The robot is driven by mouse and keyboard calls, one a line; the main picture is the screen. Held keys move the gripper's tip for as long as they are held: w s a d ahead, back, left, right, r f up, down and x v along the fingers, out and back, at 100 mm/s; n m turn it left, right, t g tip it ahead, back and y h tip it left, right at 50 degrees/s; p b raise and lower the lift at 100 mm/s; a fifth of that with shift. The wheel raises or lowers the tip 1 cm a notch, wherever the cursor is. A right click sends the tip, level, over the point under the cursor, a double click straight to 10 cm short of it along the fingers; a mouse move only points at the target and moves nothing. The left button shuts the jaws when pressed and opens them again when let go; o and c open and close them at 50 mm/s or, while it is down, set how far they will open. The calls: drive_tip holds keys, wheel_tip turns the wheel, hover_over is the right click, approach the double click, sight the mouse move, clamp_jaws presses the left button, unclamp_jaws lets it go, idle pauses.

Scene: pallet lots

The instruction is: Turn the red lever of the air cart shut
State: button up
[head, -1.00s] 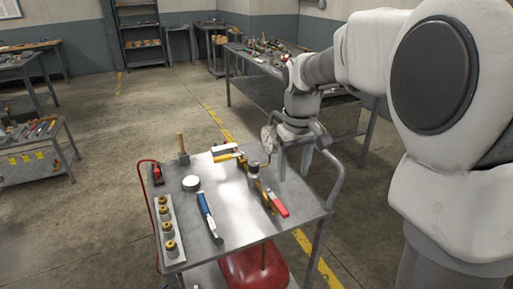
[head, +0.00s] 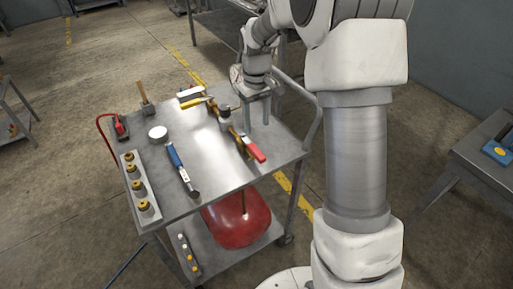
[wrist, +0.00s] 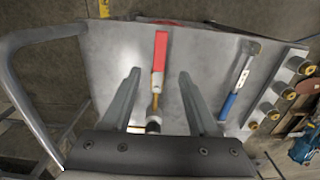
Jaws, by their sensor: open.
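The air cart (head: 205,195) is a grey metal cart with a red tank (head: 237,222) on its lower shelf. On its top, the red lever (head: 254,151) joins a brass valve (head: 236,134) and points toward the cart's front right. My gripper (head: 257,122) is open and empty, fingers down, above the cart's right side, just behind the lever in the head view. In the wrist view the red lever (wrist: 160,52) lies beyond and between the two fingertips (wrist: 159,76), with the brass stem between the fingers. I see no contact with the lever.
A blue-handled tool (head: 180,168) and a rack of brass-topped fittings (head: 137,185) lie left of the lever. The cart's tubular handle (head: 313,120) curves along the right.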

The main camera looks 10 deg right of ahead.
sight(256, 150)
wheel_tip(256, 150, down, 11)
drive_tip(key=shift+r+b, duration=0.2)
drive_tip(key=shift+b, duration=0.3)
clamp_jaws()
idle(1.2)
